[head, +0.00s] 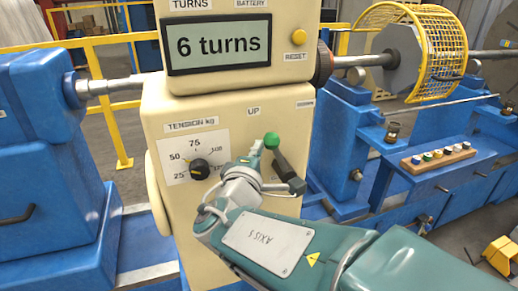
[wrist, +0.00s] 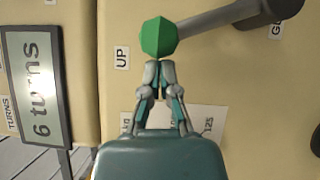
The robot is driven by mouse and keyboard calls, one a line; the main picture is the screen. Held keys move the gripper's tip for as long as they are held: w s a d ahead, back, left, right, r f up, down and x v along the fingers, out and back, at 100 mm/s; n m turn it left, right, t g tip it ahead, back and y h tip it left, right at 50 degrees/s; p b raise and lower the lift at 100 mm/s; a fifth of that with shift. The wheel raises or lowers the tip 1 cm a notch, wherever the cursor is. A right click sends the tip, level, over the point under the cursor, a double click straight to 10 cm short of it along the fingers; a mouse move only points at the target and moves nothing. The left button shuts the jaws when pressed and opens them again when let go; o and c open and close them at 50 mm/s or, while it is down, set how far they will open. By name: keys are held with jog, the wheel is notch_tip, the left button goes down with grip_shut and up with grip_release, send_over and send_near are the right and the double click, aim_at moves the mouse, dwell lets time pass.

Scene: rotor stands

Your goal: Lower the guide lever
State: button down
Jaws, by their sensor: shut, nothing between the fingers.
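The guide lever (head: 283,163) is a dark bar on the front of the cream control box (head: 228,112). Its green knob (head: 272,140) points up and to the left from the pivot, below the UP label (head: 253,111). In the wrist view the green knob (wrist: 159,37) is just beyond the fingertips, with the grey lever (wrist: 215,22) running to the upper right. My gripper (head: 257,150) is shut and empty beside the knob. In the wrist view its fingertips (wrist: 160,66) meet close to the knob; whether they touch it I cannot tell.
A tension dial (head: 199,169) is left of my gripper. The display (head: 218,45) reads 6 turns, with a yellow reset button (head: 299,37) beside it. Blue machinery (head: 45,160) stands left. A yellow cage (head: 440,50) and a small rack of coloured knobs (head: 437,157) are at right.

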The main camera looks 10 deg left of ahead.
jog(key=shift+w+d+r+m+g, duration=0.35)
jog(key=shift+d+r+m+g, duration=0.15)
jog(key=shift+d+r+m, duration=0.15)
jog(key=w+d+r+m+g+y, duration=0.1)
jog(key=w+d+m+g, duration=0.2)
jog(key=d, duration=0.4)
jog(key=shift+w+m, duration=0.7)
jog(key=shift+m, duration=0.15)
jog(key=shift+d+r, duration=0.1)
jog(key=shift+d, duration=0.05)
